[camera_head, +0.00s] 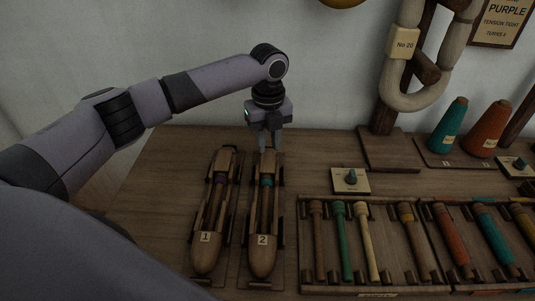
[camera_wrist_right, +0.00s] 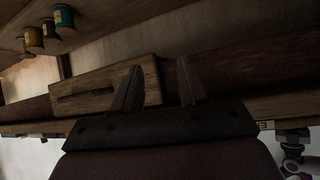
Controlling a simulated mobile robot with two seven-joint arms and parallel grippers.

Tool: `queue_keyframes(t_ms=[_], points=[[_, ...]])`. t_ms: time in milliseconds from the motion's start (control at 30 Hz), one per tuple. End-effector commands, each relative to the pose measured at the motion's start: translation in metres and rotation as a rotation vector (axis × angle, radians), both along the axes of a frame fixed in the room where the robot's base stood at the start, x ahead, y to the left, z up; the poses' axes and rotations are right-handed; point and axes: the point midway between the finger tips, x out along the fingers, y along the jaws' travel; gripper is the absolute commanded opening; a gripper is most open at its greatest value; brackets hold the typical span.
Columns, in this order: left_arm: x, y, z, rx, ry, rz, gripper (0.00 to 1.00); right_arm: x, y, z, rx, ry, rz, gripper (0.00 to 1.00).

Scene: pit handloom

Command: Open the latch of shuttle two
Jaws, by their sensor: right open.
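Shuttle two (camera_head: 262,255) is a long wooden boat-shaped shuttle with a "2" label near its front tip. It lies in a holder on the table, with a teal band inside near its far end. My left gripper (camera_head: 268,147) points down at the far end of shuttle two. Its fingertips are close to or touching that end; I cannot tell which. The latch is too small to make out, and whether the fingers hold anything is unclear. My right gripper (camera_wrist_right: 160,85) shows in the right wrist view, open with nothing between its fingers.
Shuttle one (camera_head: 206,255) lies close to the left of shuttle two. A tray (camera_head: 301,245) of several coloured bobbins lies to the right, with a small knob plate (camera_head: 350,181) behind it. Cones (camera_head: 447,130) and a wooden stand (camera_head: 390,150) are farther back. The table's left side is clear.

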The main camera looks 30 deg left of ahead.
Motion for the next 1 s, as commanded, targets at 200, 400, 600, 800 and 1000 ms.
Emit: queue_keyframes(t_ms=[200,400,600,800,1000], points=[[0.0,0.0,-0.031,0.001,0.001,0.001,0.27,0.0,-0.001,-0.009,-0.007,0.0,0.005,0.43],[0.0,0.0,-0.039,0.0,0.0,0.0,0.27,0.001,0.002,-0.004,-0.004,-0.008,0.01,0.43],[0.0,0.0,-0.039,-0.001,-0.001,0.0,0.24,0.002,0.003,-0.001,-0.001,-0.013,0.01,0.43],[0.0,0.0,-0.039,-0.001,-0.001,0.0,0.0,0.002,0.004,-0.002,0.004,-0.012,0.007,0.43],[0.0,0.0,-0.038,-0.001,-0.001,0.01,0.0,0.001,0.005,0.0,0.006,-0.008,0.005,0.43]])
